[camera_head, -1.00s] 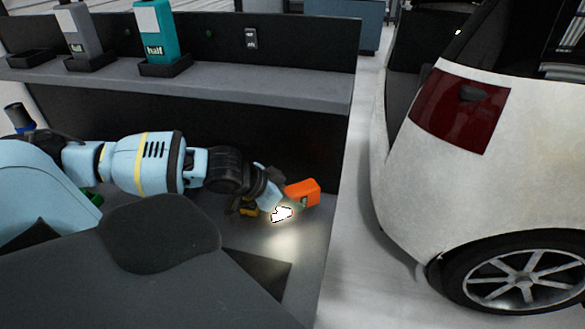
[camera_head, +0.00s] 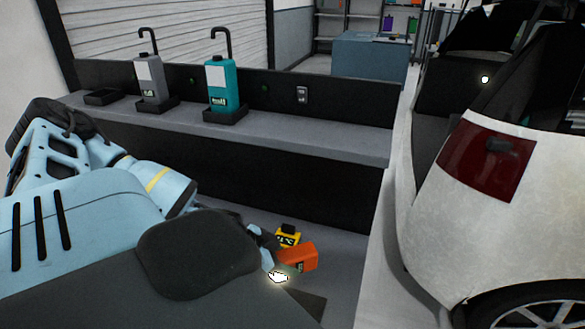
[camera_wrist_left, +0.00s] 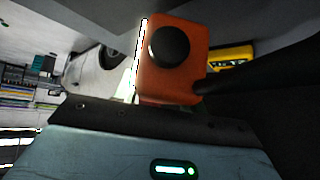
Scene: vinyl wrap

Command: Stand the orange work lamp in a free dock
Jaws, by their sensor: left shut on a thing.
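The orange work lamp (camera_head: 299,257) is held by my left gripper (camera_head: 270,252) in the head view, tilted on its side, with its bright lit face toward the lower left. It also shows in the left wrist view (camera_wrist_left: 172,80), with a round black knob on it. A low black dock (camera_head: 103,97) at the shelf's left end is empty. My right gripper is not in view.
The grey shelf (camera_head: 330,139) runs behind the orange lamp, with a dark back panel and a switch plate (camera_head: 302,95). A yellow item (camera_head: 287,236) sits low behind the lamp. A white car (camera_head: 450,190) stands on the right, across a strip of floor.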

